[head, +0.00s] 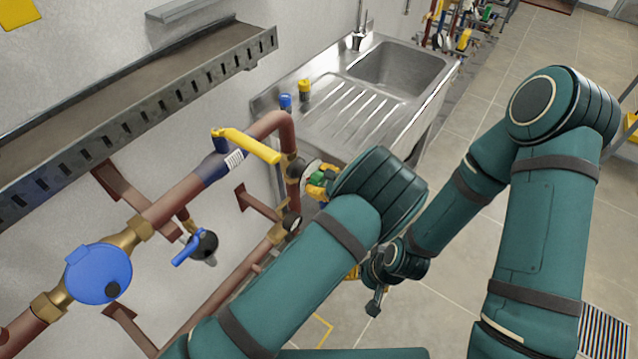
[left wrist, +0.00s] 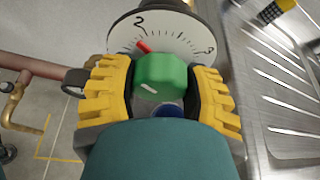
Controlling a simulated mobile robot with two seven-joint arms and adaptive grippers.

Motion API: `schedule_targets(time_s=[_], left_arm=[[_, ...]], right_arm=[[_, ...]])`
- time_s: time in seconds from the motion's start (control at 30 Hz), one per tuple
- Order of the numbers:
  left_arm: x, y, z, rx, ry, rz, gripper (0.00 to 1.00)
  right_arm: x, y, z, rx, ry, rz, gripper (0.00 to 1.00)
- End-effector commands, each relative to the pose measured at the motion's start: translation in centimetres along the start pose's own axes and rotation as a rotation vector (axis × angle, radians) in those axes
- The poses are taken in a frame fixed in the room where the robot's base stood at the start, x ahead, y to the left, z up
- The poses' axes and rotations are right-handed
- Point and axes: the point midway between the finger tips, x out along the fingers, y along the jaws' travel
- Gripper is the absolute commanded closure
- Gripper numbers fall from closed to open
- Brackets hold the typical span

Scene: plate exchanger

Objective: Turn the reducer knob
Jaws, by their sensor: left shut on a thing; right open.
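The reducer knob is green and faceted, with a white mark; it shows in the left wrist view (left wrist: 160,76) and small in the head view (head: 319,177). Behind it is a white dial (left wrist: 165,38) with 2 and 3 visible and a red pointer close to the 2. My left gripper (left wrist: 158,92) has its yellow ribbed fingers on both sides of the knob, shut on it; in the head view my left arm partly hides the gripper (head: 322,184). My right gripper (head: 376,296) hangs low over the floor, empty and open.
A brown pipe carries a yellow lever valve (head: 245,145), a blue round meter (head: 98,273) and a small blue-handled valve (head: 196,246). A steel sink (head: 395,75) stands beyond the knob. A perforated tray (head: 140,100) runs along the wall. Floor at the right is mostly open.

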Motion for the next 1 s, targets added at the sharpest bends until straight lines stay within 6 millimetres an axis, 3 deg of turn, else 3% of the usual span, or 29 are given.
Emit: schedule_targets(time_s=[0.27,0.6,1.0], left_arm=[[0.2,0.2,-0.5,-0.24,-0.002,-0.103,0.86],[0.2,0.3,-0.5,-0.539,-0.002,-0.227,0.86],[0.1,0.3,-0.1,-0.882,-0.002,-0.368,0.86]], right_arm=[[3.6,1.4,1.5,-0.009,-0.029,-0.003,0.12],[7.9,3.0,1.0,-0.012,-0.007,-0.002,0.12],[9.2,3.4,0.7,-0.013,0.003,-0.001,0.12]])
